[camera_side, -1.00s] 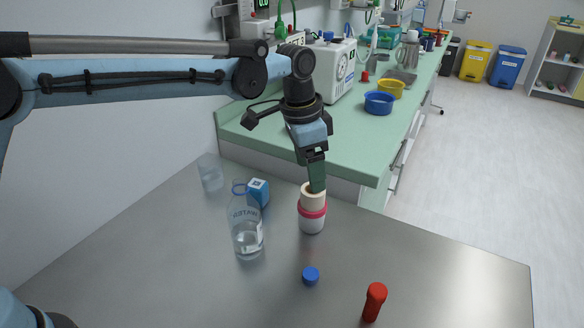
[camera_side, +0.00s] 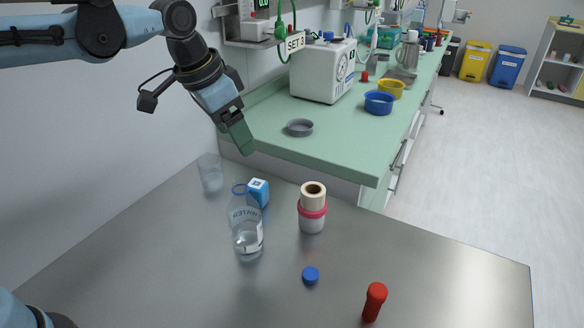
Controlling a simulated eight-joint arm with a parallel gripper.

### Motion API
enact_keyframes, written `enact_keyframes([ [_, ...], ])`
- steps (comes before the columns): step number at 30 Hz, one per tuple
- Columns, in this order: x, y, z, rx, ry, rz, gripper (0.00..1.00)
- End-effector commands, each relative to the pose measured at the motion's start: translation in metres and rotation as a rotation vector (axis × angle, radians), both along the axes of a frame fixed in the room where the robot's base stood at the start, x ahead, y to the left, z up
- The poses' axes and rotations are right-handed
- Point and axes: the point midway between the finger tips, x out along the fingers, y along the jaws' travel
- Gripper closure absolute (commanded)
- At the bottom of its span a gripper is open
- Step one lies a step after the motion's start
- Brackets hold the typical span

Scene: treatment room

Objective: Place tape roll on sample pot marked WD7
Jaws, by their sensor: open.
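The cream tape roll (camera_side: 313,196) sits upright on top of a white sample pot (camera_side: 312,225) with a pink-red lid or band, on the grey metal table. The marking on the pot cannot be read from here. My gripper (camera_side: 243,147) is open and empty. It is up and to the left of the tape roll, clear of it, above the blue box and the water bottle.
A water bottle (camera_side: 246,224), a blue box (camera_side: 259,192) and a clear cup (camera_side: 210,173) stand left of the pot. A blue cap (camera_side: 311,275) and a red-capped tube (camera_side: 374,302) are nearer the front. The table's right side is bare. A green counter (camera_side: 340,150) lies behind.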

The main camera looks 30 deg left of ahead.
Motion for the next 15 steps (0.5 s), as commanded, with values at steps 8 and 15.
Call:
enact_keyframes([
  [8,-0.065,0.056,-0.026,-0.051,-0.131,0.225,0.23],
  [15,-0.107,0.083,-0.061,-0.091,-0.224,0.372,0.23],
])
